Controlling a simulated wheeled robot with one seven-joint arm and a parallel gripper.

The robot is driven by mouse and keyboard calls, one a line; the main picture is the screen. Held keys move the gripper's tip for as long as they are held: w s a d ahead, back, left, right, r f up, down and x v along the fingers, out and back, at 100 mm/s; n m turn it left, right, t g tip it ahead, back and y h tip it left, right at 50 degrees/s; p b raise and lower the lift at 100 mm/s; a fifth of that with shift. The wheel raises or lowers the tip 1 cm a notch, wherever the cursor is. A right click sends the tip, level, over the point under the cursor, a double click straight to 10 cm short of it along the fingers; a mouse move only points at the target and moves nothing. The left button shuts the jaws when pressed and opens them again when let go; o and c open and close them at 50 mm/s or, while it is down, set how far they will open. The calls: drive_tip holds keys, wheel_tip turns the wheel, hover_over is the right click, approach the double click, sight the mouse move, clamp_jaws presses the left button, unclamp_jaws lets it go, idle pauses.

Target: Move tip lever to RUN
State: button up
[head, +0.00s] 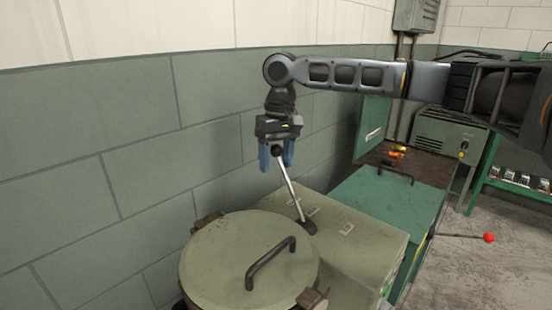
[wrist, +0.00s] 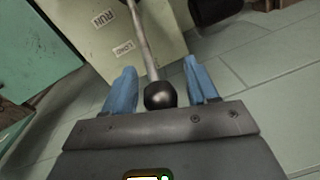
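The tip lever (head: 290,188) is a metal rod with a black ball knob (wrist: 160,95). It rises from a dark pivot on top of a pale green cabinet (head: 365,245) and leans up and left toward the wall in the head view. My gripper (head: 277,160) points down over the knob with its blue fingers apart. In the wrist view the knob sits between the fingers (wrist: 160,68), with a visible gap on each side. A RUN label (wrist: 103,19) and a LOAD label (wrist: 123,49) lie beside the lever; LOAD is nearer the knob in that view.
A round lidded drum (head: 225,250) with a black handle stands in front of the cabinet. The block wall (head: 130,130) is close behind the lever. A green machine (head: 390,200) stands to the right, and a red-knobbed rod (head: 489,237) juts out over the floor.

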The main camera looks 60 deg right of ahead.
clamp_jaws()
idle(0.3)
drive_tip(key=shift+s+a+r+t, duration=0.1)
drive_tip(key=shift+s+r+t, duration=0.05)
drive_tip(key=shift+s+t, duration=0.2)
drive_tip(key=s+a+r+t+h+b, duration=0.1)
drive_tip(key=s+r+t, duration=0.1)
drive_tip(key=s, duration=0.3)
drive_tip(key=shift+s+a+t+b, duration=0.25)
drive_tip(key=shift+t+b, duration=0.1)
drive_tip(key=shift+t, duration=0.4)
drive_tip(key=shift+o, duration=0.2)
unclamp_jaws()
drive_tip(key=shift+r, duration=0.15)
